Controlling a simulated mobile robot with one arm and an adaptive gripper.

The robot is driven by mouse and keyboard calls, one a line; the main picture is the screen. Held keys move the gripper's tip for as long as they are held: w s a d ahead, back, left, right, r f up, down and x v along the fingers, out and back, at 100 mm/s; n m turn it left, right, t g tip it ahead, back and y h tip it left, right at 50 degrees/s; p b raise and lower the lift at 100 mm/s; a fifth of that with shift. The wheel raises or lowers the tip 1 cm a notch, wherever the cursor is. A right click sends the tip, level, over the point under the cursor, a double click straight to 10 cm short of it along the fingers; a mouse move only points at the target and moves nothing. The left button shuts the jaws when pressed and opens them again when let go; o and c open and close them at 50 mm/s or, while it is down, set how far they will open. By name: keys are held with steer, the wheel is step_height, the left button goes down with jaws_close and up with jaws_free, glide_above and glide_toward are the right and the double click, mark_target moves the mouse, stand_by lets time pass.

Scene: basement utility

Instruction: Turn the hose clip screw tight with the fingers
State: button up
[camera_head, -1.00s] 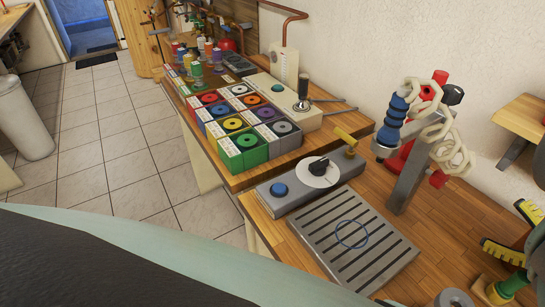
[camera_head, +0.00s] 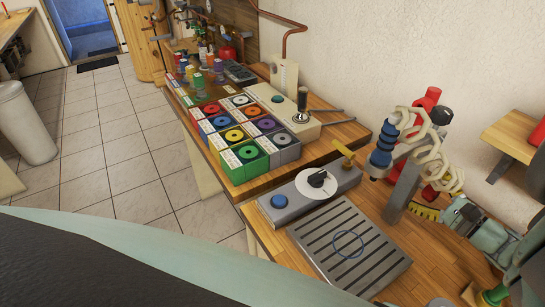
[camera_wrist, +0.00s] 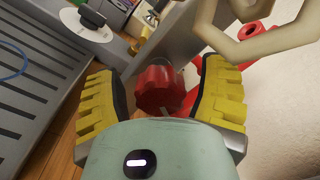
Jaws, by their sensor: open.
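A grey stand (camera_head: 403,190) on the wooden bench carries a blue ribbed hose piece (camera_head: 382,145), cream hexagonal loops (camera_head: 418,142) and red parts (camera_head: 430,97). In the wrist view a red knob (camera_wrist: 158,90) lies between my yellow fingers; it may be the clip screw, but I cannot be sure. My gripper (camera_wrist: 162,82) is open, one finger on each side of the knob, with no clear contact. In the head view my gripper (camera_head: 426,212) is low behind the stand, only one yellow pad showing clearly. A cream loop (camera_wrist: 262,30) hangs close by the right finger.
A slotted grey plate (camera_head: 350,245) and a control box with a black dial (camera_head: 318,180) and blue button (camera_head: 279,201) lie left of the stand. Coloured boxes (camera_head: 241,159) stand farther back. The white wall (camera_head: 400,50) is close behind.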

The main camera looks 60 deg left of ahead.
steer(key=shift+a, duration=0.2)
steer(key=shift+d, duration=0.1)
jaws_close()
stand_by(0.5)
